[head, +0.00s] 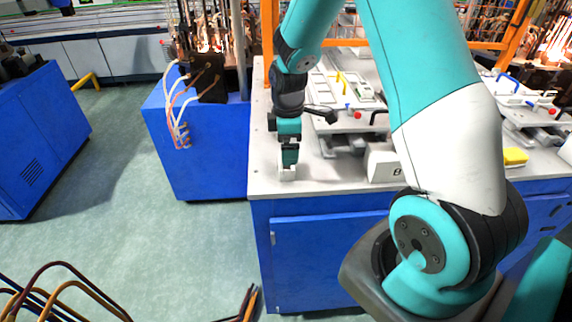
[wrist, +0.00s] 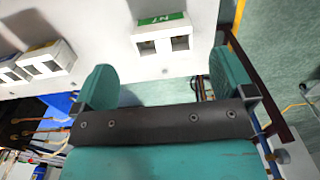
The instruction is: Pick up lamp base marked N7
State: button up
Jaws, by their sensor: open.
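The lamp base marked N7 (wrist: 145,44) is a small white block with a green label and two dark square openings. It stands near the edge of the white bench top, and its label shows upside down in the wrist view. My gripper (wrist: 165,80) is open and empty, its two teal fingers spread wide. The base lies ahead of the fingertips, roughly in line with the gap between them. In the head view my gripper (head: 288,158) points down over the bench's front left corner, above a small white block (head: 287,174) that is partly hidden.
Other white lamp bases (wrist: 45,57) stand left in the wrist view. In the head view, a white block (head: 383,163), grey fixtures (head: 352,117) and a yellow block (head: 515,156) are on the bench (head: 325,181). A blue cabinet (head: 205,150) stands left.

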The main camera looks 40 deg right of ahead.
aim_at(286, 167)
jog(key=shift+a+f+p, duration=0.15)
jog(key=shift+f+p, duration=0.5)
jog(key=shift+f, duration=0.9)
jog(key=shift+a+f+p, duration=0.1)
jog(key=shift+f+p, duration=0.5)
jog(key=shift+f, duration=0.95)
jog(key=c, duration=1)
